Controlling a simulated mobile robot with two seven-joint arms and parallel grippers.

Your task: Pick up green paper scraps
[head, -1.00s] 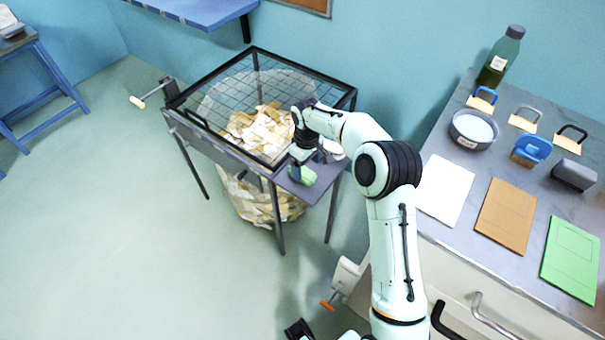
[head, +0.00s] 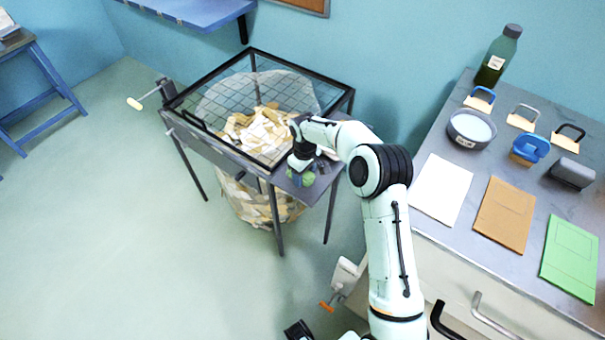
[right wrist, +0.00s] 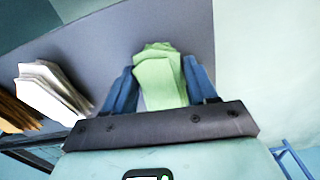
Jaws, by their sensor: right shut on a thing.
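The green paper scraps (right wrist: 160,80) are a small stack between the blue fingers of my right gripper (right wrist: 160,88) in the right wrist view. The gripper is shut on them, over the grey shelf at the end of the screen table. In the head view the green scraps (head: 306,180) show just beside my right gripper (head: 300,178), partly hidden by it. I cannot tell whether they still touch the shelf. My left gripper is not in view.
White scraps (right wrist: 50,92) and brown scraps (right wrist: 14,112) lie beside the gripper. A wire-mesh frame (head: 215,100) stands over a bin of pale scraps (head: 262,205). The counter at right holds a green sheet (head: 570,258), a brown sheet (head: 505,214) and a white sheet (head: 442,190).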

